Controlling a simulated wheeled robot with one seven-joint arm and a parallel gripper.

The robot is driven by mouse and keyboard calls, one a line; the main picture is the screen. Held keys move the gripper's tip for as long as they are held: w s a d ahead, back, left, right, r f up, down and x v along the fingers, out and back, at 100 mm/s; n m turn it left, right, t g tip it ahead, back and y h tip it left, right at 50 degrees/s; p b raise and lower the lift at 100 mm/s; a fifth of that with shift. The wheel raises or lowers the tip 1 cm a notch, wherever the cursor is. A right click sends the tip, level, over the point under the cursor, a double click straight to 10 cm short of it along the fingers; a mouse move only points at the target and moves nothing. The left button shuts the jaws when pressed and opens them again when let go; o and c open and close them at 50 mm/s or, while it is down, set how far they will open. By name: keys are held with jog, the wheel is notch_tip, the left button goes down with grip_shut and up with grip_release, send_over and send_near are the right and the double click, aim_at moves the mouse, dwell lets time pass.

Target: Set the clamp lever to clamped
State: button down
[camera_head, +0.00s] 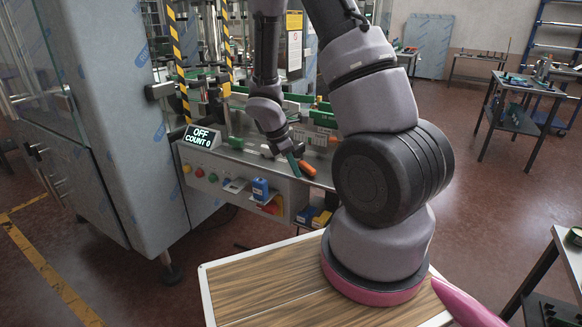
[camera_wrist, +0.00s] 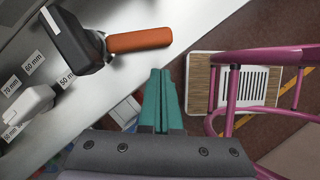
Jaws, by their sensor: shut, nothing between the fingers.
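The clamp lever shows in the wrist view as an orange handle (camera_wrist: 140,40) that sticks out to the right from a black block (camera_wrist: 72,40) on the metal machine top. In the head view the orange handle (camera_head: 307,169) is small, at the right front edge of the machine. My gripper (camera_wrist: 160,72) has teal fingers, pressed together with nothing between them. In the wrist view its tips lie just below the handle's outer end, with a visible gap in the picture. In the head view my gripper (camera_head: 296,164) is beside the handle, on its left; contact cannot be told.
A white sliding piece (camera_wrist: 30,103) sits beside millimetre labels (camera_wrist: 33,62) on the machine top. The front panel has buttons (camera_head: 199,172), a blue box (camera_head: 260,188) and a display (camera_head: 202,137) reading OFF, COUNT 0. A pink tubular frame (camera_wrist: 228,95) is at the wrist view's right.

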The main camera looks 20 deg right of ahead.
jog(key=a+v, duration=0.1)
jog(key=v, duration=0.9)
jog(key=shift+s+a, duration=0.35)
jog(key=shift+s, duration=0.2)
jog(key=s+r+m+t+y, duration=0.2)
jog(key=s+r+m, duration=0.2)
jog(key=r+m, duration=0.3)
jog(key=s+a+r+m+t+y, duration=0.1)
jog(key=s+r+m, duration=0.4)
jog(key=r, duration=0.5)
jog(key=s+r+m+t+y, duration=0.3)
jog(key=s+r+m+t, duration=0.1)
jog(key=r+m, duration=0.5)
jog(key=shift+s+a+r+t, duration=0.2)
jog(key=shift+s+r+t, duration=0.1)
jog(key=shift+s, duration=0.4)
